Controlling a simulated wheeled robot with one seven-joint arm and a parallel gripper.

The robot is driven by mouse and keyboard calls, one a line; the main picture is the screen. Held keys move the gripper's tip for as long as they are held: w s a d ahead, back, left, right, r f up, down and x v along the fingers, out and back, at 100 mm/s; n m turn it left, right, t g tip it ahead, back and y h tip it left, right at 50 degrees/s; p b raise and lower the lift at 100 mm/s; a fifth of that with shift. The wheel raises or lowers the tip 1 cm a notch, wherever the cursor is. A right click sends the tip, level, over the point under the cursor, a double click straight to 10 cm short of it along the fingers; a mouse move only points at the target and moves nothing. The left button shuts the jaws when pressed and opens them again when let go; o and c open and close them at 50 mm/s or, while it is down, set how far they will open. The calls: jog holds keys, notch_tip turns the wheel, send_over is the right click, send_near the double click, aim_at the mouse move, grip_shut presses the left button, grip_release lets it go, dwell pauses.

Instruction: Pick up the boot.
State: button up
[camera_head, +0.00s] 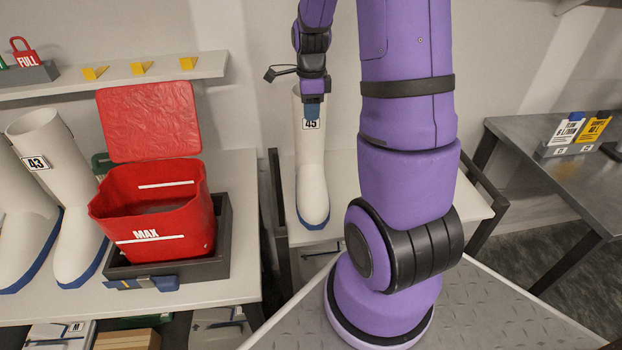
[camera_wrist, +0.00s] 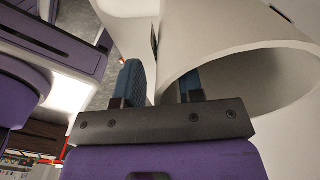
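The boot (camera_head: 312,185) is white with a blue sole and a tag reading 45. In the wrist view, my gripper (camera_wrist: 161,84) has one blue finger outside the boot wall and the other inside the opening of the boot (camera_wrist: 232,62). The wall runs between the fingers. I cannot tell whether both fingers press on it. My arm hides part of the cart.
On the left bench stand a red bin marked MAX (camera_head: 170,225) in a dark tray (camera_head: 222,240) and white boots, one tagged 43 (camera_head: 62,165). A wall shelf (camera_head: 130,82) is above.

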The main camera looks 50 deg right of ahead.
jog(key=shift+f, duration=0.25)
dwell(0.3)
grip_shut()
dwell(1.5)
